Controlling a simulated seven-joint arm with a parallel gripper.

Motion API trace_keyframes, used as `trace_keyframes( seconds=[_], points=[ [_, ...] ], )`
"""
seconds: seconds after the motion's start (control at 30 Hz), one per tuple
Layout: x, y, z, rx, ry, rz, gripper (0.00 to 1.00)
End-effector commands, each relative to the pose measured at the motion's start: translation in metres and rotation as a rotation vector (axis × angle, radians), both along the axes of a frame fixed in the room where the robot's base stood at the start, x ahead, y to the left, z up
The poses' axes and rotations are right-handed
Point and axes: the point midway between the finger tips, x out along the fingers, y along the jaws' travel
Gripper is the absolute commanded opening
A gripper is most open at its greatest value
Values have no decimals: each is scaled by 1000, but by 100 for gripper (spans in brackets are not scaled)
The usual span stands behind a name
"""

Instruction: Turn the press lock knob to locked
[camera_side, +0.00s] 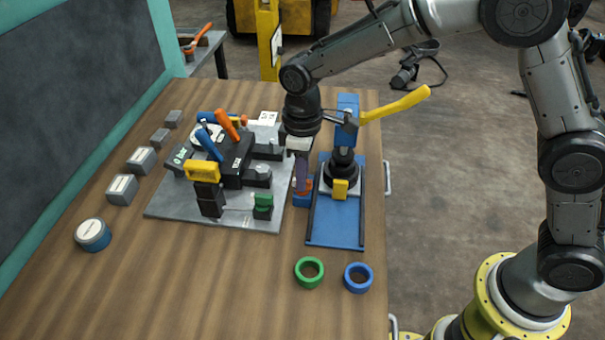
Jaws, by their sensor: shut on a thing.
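The blue press (347,108) stands on a blue base plate (336,232) at the right of the table, with a long yellow lever (398,103) reaching to the right. A small orange-red knob (308,184) sits on a blue block (301,201) at the left edge of the press base; I take it to be the press lock knob. My gripper (302,186) points straight down and is shut on this knob. The fingers hide much of the knob, so its turn angle and any marks cannot be read.
A grey fixture plate (170,205) with black blocks, orange and blue handles (210,144) and a yellow block (203,171) lies close left of my gripper. Green (309,285) and blue rings (357,289) lie in front. The table's front left (200,290) is clear.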

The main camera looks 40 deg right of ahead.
Motion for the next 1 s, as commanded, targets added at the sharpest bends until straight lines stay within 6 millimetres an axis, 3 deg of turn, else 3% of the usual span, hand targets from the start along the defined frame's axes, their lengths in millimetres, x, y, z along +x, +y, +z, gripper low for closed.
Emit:
trace_keyframes(
  seconds=[1.0],
  points=[
    [1,0,2,3,-3,-920,0]
  ],
)
